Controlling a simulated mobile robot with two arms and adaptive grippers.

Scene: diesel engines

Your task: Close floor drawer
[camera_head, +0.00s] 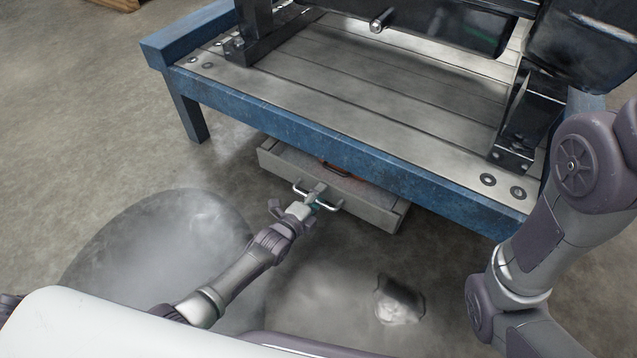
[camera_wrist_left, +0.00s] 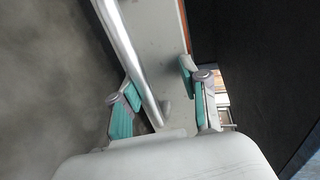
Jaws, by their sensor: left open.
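The floor drawer (camera_head: 370,205) is a grey box low under the blue workbench. It stands partly pulled out, and something orange shows inside it. A metal bar handle (camera_head: 328,203) runs along its front. My left gripper (camera_head: 312,198) is at the handle, open. In the left wrist view the open fingers of my left gripper (camera_wrist_left: 160,95) reach to both sides of the drawer front (camera_wrist_left: 160,60), with the bar handle (camera_wrist_left: 130,55) between them. I cannot tell whether the fingers touch it. My right arm shows at the right, but its gripper is out of view.
The blue workbench (camera_head: 330,150) with a slatted top stands above the drawer and carries a dark engine (camera_head: 440,25) on black mounts. A wet-looking dark patch (camera_head: 160,250) and a small patch (camera_head: 398,300) lie on the concrete floor. The floor before the drawer is otherwise clear.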

